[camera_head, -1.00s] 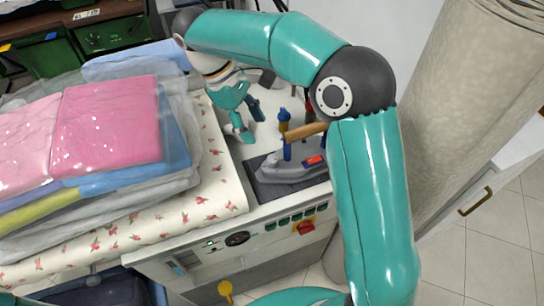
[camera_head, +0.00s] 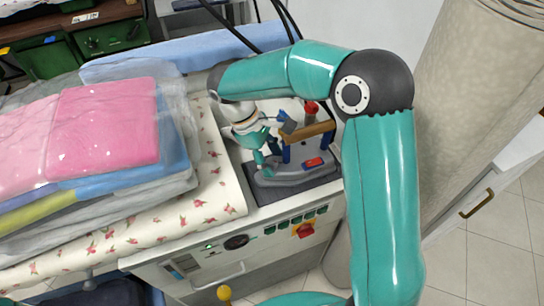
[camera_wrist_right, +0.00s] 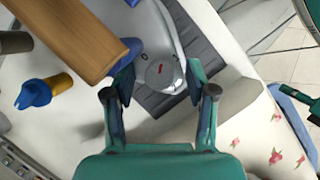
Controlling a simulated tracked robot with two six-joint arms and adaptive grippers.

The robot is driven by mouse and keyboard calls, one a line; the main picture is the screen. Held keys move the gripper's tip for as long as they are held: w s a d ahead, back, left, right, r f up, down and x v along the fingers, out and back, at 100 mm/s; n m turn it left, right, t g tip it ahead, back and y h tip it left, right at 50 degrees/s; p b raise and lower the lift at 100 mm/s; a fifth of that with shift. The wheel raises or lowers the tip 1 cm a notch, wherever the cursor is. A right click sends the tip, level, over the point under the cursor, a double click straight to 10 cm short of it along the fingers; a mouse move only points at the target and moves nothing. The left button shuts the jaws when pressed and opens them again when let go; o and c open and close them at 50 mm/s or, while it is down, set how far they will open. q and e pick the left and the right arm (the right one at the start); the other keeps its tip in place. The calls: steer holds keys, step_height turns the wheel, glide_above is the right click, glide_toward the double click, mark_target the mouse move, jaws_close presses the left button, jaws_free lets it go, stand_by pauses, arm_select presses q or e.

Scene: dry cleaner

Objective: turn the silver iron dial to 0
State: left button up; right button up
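The silver iron (camera_head: 290,174), with a wooden handle (camera_head: 308,132) on blue posts, rests on a dark grey ribbed mat (camera_head: 265,192). Its round grey dial (camera_wrist_right: 165,72) shows in the right wrist view with a red pointer mark, and a "0" is printed on the iron beside it. My right gripper (camera_head: 268,152) is over the left end of the iron. In the wrist view the right gripper (camera_wrist_right: 160,78) is open, with its fingers on either side of the dial; I cannot tell if they touch it. In the head view the dial is hidden. My left gripper is out of view.
Pink and blue bagged laundry (camera_head: 100,125) is stacked on the floral ironing cover (camera_head: 220,190) at left. The console (camera_head: 240,255) in front carries a red switch (camera_head: 304,230) and green buttons. A blue-and-orange object (camera_wrist_right: 45,90) stands near the handle. A beige roll (camera_head: 460,110) stands at right.

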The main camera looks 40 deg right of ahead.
jaws_close()
steer(key=shift+d, duration=0.1)
steer(key=shift+n, duration=0.4)
steer(key=n+t, duration=0.1)
steer(key=n, duration=0.1)
steer(key=n+h, duration=0.1)
steer(key=n, duration=0.1)
steer(key=shift+s+t, duration=0.1)
steer(key=shift+t, duration=0.3)
steer(key=n+t, duration=0.1)
steer(key=n, duration=0.2)
steer(key=n+t, duration=0.1)
steer(key=n, duration=0.1)
steer(key=shift+n+p, duration=0.3)
steer(key=shift+n, duration=0.1)
